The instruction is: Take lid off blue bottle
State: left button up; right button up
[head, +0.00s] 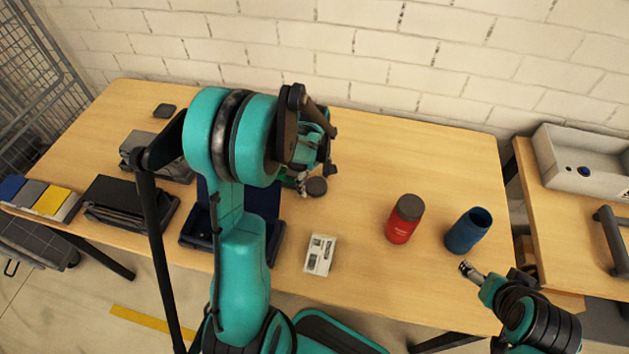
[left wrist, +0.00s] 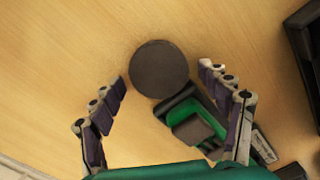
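The blue bottle (head: 467,232) stands upright at the right end of the table, and its top looks open, with no lid on it. A dark round lid (head: 316,187) lies on the table near the middle; it also shows in the left wrist view (left wrist: 158,68). My left gripper (head: 304,186) is close beside this lid. In the left wrist view my left gripper (left wrist: 162,82) is open, its fingers spread with the lid just ahead between the tips, not gripped. My right gripper (head: 470,269) is near the table's front edge, just below the blue bottle; its fingers are too small to judge.
A red bottle (head: 404,219) with a dark lid stands left of the blue one. A white labelled packet (head: 320,255) lies at the front. A green and black object (left wrist: 195,120) sits beside the lid. A grey bin (head: 582,167) is at far right. The back right table is clear.

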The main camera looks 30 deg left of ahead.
aim_at(314, 182)
pick_arm(q)
jog(key=shift+r, duration=0.1)
jog(key=shift+r+p, duration=0.35)
jog(key=shift+r, duration=0.05)
notch_tip(314, 182, up, 11)
jog(key=p, duration=0.4)
jog(key=s+d+r+m+t, duration=0.7)
jog(key=s+d+m, duration=0.5)
jog(key=m, duration=0.3)
jog(key=shift+d+r, duration=0.15)
jog(key=shift+r, duration=0.6)
